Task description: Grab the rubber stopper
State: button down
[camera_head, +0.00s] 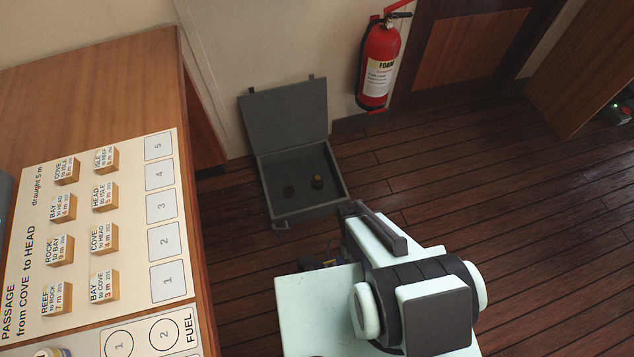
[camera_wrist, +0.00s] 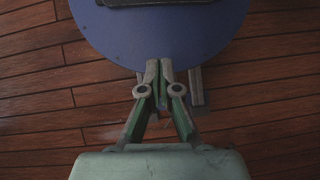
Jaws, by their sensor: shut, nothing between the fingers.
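An open grey case (camera_head: 332,210) lies on the floor against the wall, its lid leaning up behind it. I cannot tell whether either is the rubber stopper, and I see no certain stopper elsewhere. My gripper (camera_wrist: 159,70) shows in the wrist view with its fingers together and nothing between them. In the head view my arm is in front of the case, to its lower right, and hides the fingertips.
A wooden desk (camera_head: 193,220) at the left carries a passage board (camera_head: 130,215) with several small labelled blocks. A red fire extinguisher (camera_head: 379,62) hangs on the wall right of the case. The plank floor (camera_head: 480,180) to the right is clear.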

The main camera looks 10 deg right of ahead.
dwell(0.4)
jog(key=shift+c, duration=2)
grip_release()
jog(key=shift+f, duration=0.1)
